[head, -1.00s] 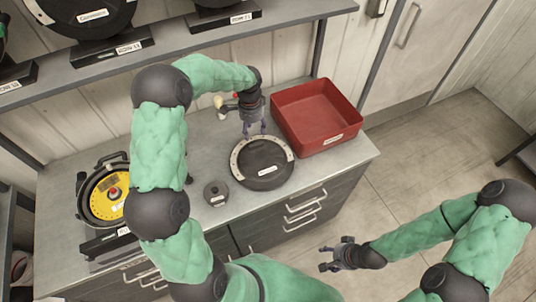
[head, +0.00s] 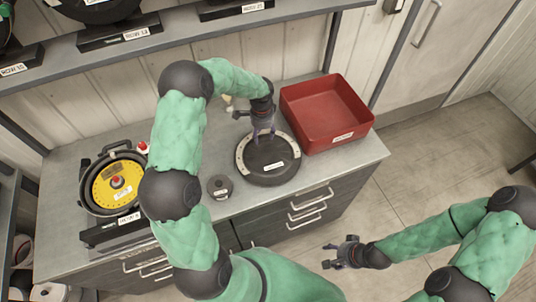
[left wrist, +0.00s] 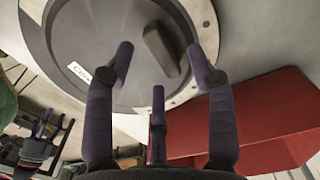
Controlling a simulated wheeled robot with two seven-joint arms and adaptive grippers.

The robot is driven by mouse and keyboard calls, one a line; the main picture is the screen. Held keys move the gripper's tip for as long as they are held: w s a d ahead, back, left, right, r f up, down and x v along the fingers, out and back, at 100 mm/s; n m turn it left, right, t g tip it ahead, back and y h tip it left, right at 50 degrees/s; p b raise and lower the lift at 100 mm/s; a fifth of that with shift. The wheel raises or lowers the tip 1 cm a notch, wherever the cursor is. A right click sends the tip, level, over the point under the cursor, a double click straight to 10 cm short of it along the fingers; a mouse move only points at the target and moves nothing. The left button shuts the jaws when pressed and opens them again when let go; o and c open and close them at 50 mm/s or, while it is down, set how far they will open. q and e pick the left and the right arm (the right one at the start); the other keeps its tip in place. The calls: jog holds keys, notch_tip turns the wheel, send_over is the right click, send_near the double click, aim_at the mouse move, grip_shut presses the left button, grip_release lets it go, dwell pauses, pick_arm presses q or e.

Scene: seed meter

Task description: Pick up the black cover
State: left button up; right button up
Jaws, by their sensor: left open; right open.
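The black cover (head: 268,172) is a round dark disc with a pale rim section and a white label. It lies flat on the grey counter, left of the red bin. In the left wrist view the cover (left wrist: 75,30) shows a raised dark grip bar (left wrist: 161,50) across its middle. My left gripper (head: 264,134) is open just above the cover, and its fingers (left wrist: 160,75) spread on either side of the bar in the left wrist view. Whether they touch the cover I cannot tell. My right gripper (head: 342,254) is open and empty, off the counter at the front right.
A red bin (head: 357,132) stands right of the cover. A small dark round part (head: 219,187) lies to its left. A seed meter with a yellow disc (head: 117,184) stands at the counter's left. A shelf (head: 175,43) runs above the back.

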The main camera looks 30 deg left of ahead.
aim_at(263, 139)
pick_arm(q)
notch_tip(263, 139, down, 3)
jog(key=shift+d+f, duration=0.1)
jog(key=shift+f, duration=0.1)
grip_shut()
jog(key=shift+r, duration=0.2)
